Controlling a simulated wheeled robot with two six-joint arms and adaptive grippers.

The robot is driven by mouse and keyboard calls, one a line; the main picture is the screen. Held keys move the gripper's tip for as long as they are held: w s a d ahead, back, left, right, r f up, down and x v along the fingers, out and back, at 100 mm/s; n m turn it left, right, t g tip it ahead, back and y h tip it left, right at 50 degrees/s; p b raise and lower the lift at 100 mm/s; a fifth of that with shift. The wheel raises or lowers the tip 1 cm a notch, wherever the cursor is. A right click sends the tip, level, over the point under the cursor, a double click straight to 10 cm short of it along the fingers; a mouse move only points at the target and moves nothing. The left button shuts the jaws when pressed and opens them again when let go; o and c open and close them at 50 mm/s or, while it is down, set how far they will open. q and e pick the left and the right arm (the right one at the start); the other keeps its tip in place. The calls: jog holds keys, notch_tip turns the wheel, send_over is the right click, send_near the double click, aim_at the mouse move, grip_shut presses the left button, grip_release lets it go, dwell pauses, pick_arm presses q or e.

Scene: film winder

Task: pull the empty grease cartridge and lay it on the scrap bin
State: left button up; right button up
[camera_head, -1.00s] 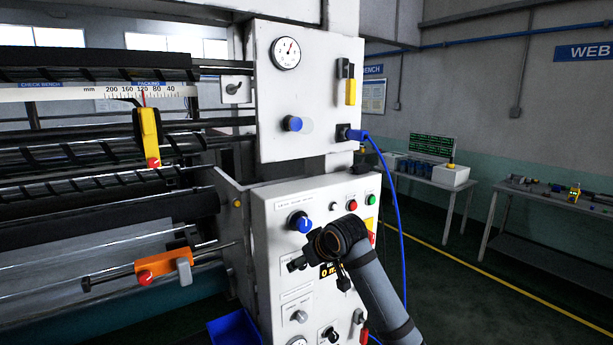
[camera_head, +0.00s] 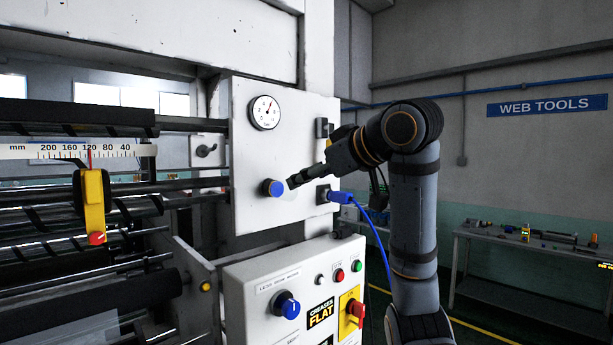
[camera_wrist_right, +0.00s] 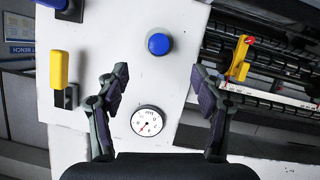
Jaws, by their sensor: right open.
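A round blue cap with a pale translucent body, which I take to be the grease cartridge (camera_head: 273,188), sticks out of the white upper panel (camera_head: 250,145). In the right wrist view the blue cap (camera_wrist_right: 159,44) shows end-on, just beyond and between the fingertips. My right gripper (camera_head: 291,181) is in front of the panel, close to the right of the cartridge in the head view. In the wrist view its fingers (camera_wrist_right: 159,70) are spread apart with nothing between them. My left gripper is in neither current view. The scrap bin is not visible now.
A pressure gauge (camera_head: 265,112) sits above the cartridge. A blue plug (camera_head: 338,197) with a hanging cable is to its right. The yellow handle (camera_wrist_right: 57,70) is beside the gripper in the wrist view. The lower control panel (camera_head: 250,285) juts out below.

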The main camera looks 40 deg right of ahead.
aim_at(286, 190)
pick_arm(q)
jog(key=s+f, duration=0.1)
jog(key=s, duration=0.3)
pick_arm(e)
jog(key=p+x, duration=0.2)
jog(key=x, duration=0.8)
jog(key=shift+w+d, duration=0.1)
jog(key=shift+d, duration=0.05)
jog(key=shift+w+f, duration=0.15)
jog(key=shift+f, duration=0.05)
jog(key=c, duration=1.2)
jog(key=o, duration=0.5)
jog(key=shift+c, duration=0.2)
jog(key=c, duration=0.6)
pick_arm(q)
jog(key=w+r, duration=0.2)
jog(key=w, duration=0.1)
jog(key=shift+r, duration=0.4)
pick_arm(e)
jog(key=shift+c, duration=0.2)
